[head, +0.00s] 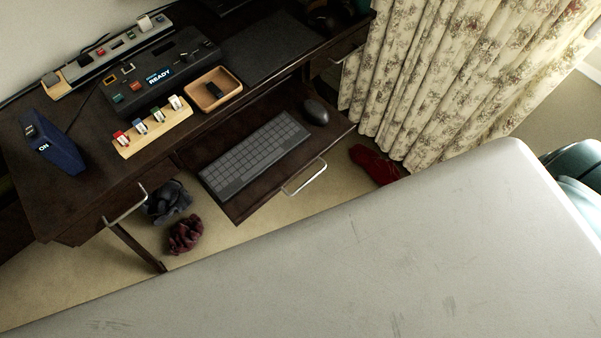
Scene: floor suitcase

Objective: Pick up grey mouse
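The grey mouse (317,111) is dark grey and rounded. It lies on the pulled-out keyboard tray (235,211) of the dark wooden desk, just beyond the right end of a grey keyboard (255,155). Its top and near side are in plain sight, and nothing touches it from above. Neither of my grippers shows in the head view.
A large pale grey scuffed surface (400,250) fills the foreground. A floral curtain (440,75) hangs right of the tray. The desktop holds a black console (160,75), a wooden tray (213,97) and a blue box (55,148). Crumpled cloths (186,235) lie below.

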